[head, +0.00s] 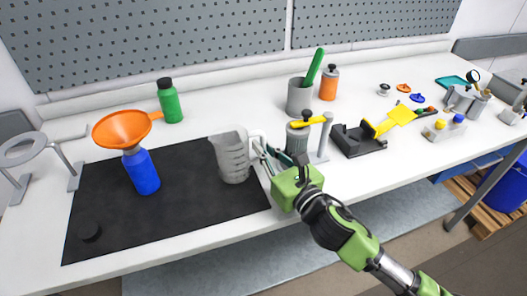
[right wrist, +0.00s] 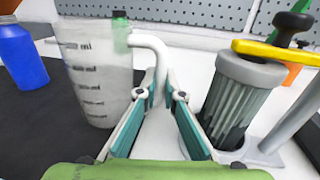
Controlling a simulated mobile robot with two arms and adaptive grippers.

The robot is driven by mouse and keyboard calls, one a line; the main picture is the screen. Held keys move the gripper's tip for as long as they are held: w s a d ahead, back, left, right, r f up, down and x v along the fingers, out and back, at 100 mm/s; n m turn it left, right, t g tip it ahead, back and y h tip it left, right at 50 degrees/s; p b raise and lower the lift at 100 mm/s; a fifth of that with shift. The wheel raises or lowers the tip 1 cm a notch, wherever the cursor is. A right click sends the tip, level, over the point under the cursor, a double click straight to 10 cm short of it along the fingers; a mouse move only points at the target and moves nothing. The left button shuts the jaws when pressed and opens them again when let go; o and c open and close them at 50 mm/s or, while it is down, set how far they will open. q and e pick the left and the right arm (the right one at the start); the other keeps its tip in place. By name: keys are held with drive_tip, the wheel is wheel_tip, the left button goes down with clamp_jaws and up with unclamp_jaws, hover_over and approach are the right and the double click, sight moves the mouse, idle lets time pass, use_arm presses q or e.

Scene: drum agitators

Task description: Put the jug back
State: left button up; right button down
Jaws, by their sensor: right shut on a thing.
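The jug (head: 231,158) is a translucent grey measuring jug with dark markings and a white handle on its right side. It appears upright at the right part of the black mat (head: 190,200); I cannot tell if its base touches the mat. It also shows large at the left of the right wrist view (right wrist: 95,75). My right gripper (head: 261,153) reaches in from the right and is shut on the jug's handle. In the right wrist view its fingers (right wrist: 161,82) meet the handle, whose lower part is hidden. My left gripper is not in view.
A blue bottle (head: 142,172) with an orange funnel (head: 121,128) stands left of the jug. A ribbed grey container (right wrist: 240,95) on a stand is close to the right gripper. A green bottle (head: 170,104) and grey cup (head: 299,97) stand behind. The front mat area is mostly clear.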

drive_tip(key=shift+f, duration=0.5)
drive_tip(key=c, duration=2.2)
unclamp_jaws()
drive_tip(key=shift+f, duration=0.1)
drive_tip(key=shift+o, duration=0.2)
drive_tip(key=shift+s+d, duration=0.2)
drive_tip(key=shift+s, duration=0.05)
drive_tip(key=b+v, duration=0.1)
drive_tip(key=v, duration=0.9)
drive_tip(key=shift+s+b, duration=0.2)
drive_tip(key=shift+b, duration=0.15)
drive_tip(key=shift+s+d, duration=0.3)
drive_tip(key=shift+s, duration=0.15)
